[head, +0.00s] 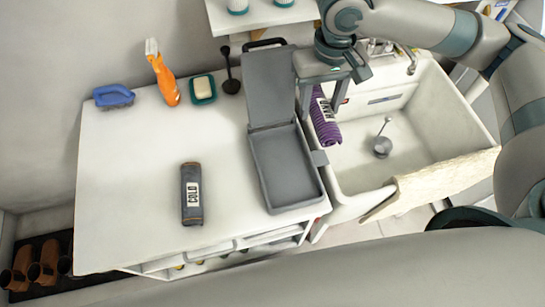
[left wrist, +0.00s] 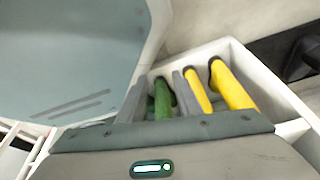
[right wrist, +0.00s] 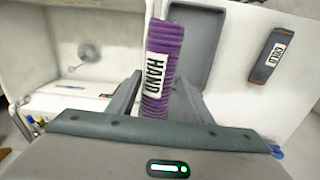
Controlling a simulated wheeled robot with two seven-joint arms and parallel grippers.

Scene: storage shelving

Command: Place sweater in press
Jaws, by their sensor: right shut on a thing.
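The sweater is a purple ribbed roll with a white HAND label (head: 326,128), held between the fingers of my right gripper (head: 320,105). It also shows in the right wrist view (right wrist: 172,45), pointing away from the gripper. The roll is over the left edge of the sink, just right of the press. The press (head: 284,165) is a grey hinged tray on the counter, its lid open toward the back and its bed empty. My left gripper (left wrist: 163,98) is out of the head view.
A dark roll labelled COLD (head: 191,195) lies on the counter (head: 135,190). A blue brush (head: 114,96), orange spray bottle (head: 163,75) and soap dish (head: 203,89) stand at the back. The sink (head: 400,140) is right, with a cream towel (head: 430,185) over its front.

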